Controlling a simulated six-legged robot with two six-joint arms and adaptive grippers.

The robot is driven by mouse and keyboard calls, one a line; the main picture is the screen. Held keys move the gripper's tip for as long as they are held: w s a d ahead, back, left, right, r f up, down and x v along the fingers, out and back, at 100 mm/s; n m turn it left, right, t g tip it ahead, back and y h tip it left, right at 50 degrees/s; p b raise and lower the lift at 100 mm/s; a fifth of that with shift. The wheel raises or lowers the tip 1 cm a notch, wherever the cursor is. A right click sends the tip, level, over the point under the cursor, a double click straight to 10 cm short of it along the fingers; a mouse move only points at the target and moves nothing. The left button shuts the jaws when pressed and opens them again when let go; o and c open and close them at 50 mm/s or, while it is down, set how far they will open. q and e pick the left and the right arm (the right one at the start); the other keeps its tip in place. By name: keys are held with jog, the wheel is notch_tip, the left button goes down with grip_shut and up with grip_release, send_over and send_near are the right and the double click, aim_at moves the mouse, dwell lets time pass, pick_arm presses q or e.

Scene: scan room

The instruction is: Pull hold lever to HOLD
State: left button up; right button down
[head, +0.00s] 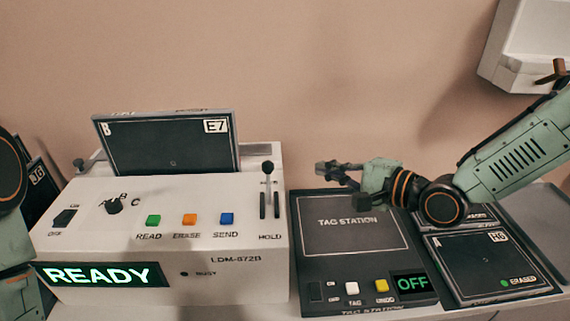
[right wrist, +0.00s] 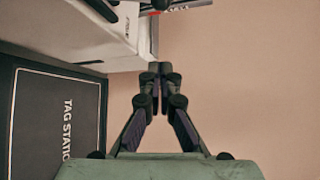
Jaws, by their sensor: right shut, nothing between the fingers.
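The hold lever (head: 267,185) stands upright in its slots above the HOLD label, at the right end of the white LDM-672B console (head: 215,245). It has a dark round knob on a thin shaft. My right gripper (head: 322,168) is shut and empty. It is above the TAG STATION panel, to the right of the lever and apart from it. In the right wrist view the closed fingertips (right wrist: 160,68) point toward the white console's side. Only part of my left arm shows at the left edge in the head view; its gripper is out of view.
The console has green, orange and blue buttons and a READY display (head: 100,275). A dark plate marked E7 (head: 168,147) stands in its top. The tag station (head: 350,225) reads OFF. A plate marked ERASED (head: 485,265) lies to its right. A white wall box (head: 525,50) is upper right.

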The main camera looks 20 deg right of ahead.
aim_at(268, 184)
jog(key=b+x, duration=0.2)
jog(key=x, duration=0.8)
jog(key=shift+s+a+r, duration=0.35)
jog(key=shift+s+a, duration=0.3)
jog(key=shift+s, duration=0.1)
jog(key=shift+s+a+r, duration=0.3)
jog(key=shift+s+a, duration=0.4)
jog(key=shift+s, duration=0.1)
jog(key=shift+w+f, duration=0.1)
jog(key=shift+w, duration=0.15)
